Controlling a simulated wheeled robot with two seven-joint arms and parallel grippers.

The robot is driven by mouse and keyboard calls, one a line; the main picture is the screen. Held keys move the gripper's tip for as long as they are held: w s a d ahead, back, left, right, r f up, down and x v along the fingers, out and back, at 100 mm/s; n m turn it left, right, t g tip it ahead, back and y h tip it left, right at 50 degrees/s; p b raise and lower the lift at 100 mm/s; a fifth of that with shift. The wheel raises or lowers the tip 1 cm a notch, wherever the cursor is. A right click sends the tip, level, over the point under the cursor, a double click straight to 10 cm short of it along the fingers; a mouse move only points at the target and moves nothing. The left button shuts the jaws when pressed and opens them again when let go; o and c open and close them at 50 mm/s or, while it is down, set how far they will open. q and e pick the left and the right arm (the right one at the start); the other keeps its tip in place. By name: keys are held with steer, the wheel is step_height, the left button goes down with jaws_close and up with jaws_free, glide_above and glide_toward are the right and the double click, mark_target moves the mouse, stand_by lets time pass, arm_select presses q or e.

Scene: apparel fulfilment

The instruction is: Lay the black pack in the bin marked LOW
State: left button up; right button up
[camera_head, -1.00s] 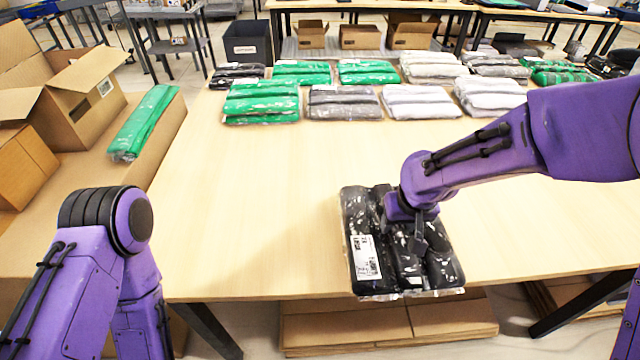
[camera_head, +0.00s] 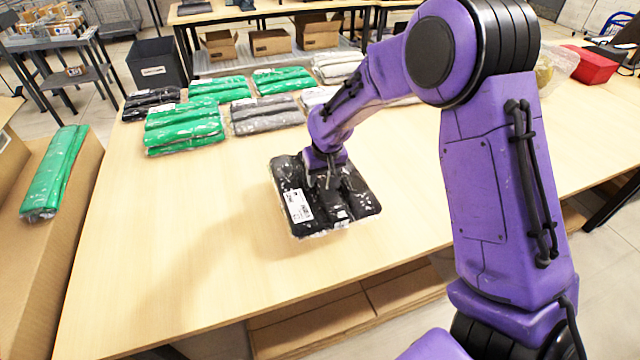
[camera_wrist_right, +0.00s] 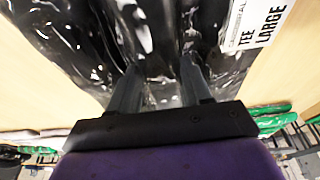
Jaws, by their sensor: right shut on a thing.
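The black pack (camera_head: 296,212), in clear film with a white label, is over the wooden table near its front edge. My right gripper (camera_head: 325,180) is shut on it from above. In the right wrist view both fingers (camera_wrist_right: 158,85) press into the shiny black pack (camera_wrist_right: 70,45), and its label reads TEE LARGE. I cannot tell whether the pack touches the table. A dark bin (camera_head: 155,66) with a small white label stands beyond the table's back left; its lettering is too small to read. My left gripper is not in view.
Green packs (camera_head: 183,127) and grey packs (camera_head: 266,115) lie along the table's back. Another green pack (camera_head: 55,170) lies on cardboard at the left. A red container (camera_head: 590,66) is at the back right. The left front of the table (camera_head: 170,240) is clear.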

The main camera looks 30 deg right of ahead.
mark_target(322, 178)
steer(key=w+d+f, duration=0.2)
steer(key=f, duration=0.1)
steer(key=w+f, duration=0.1)
steer(key=f, duration=0.1)
steer(key=shift+w+d+f, duration=0.25)
steer(key=shift+w+d, duration=0.1)
steer(key=shift+d, duration=0.05)
steer(key=p+x, duration=0.1)
steer(key=x, duration=0.1)
steer(key=shift+s+f+p, duration=0.1)
steer(key=shift+f+p, duration=0.2)
steer(key=shift+f, duration=0.5)
steer(key=shift+f, duration=0.1)
steer(key=o, duration=1.2)
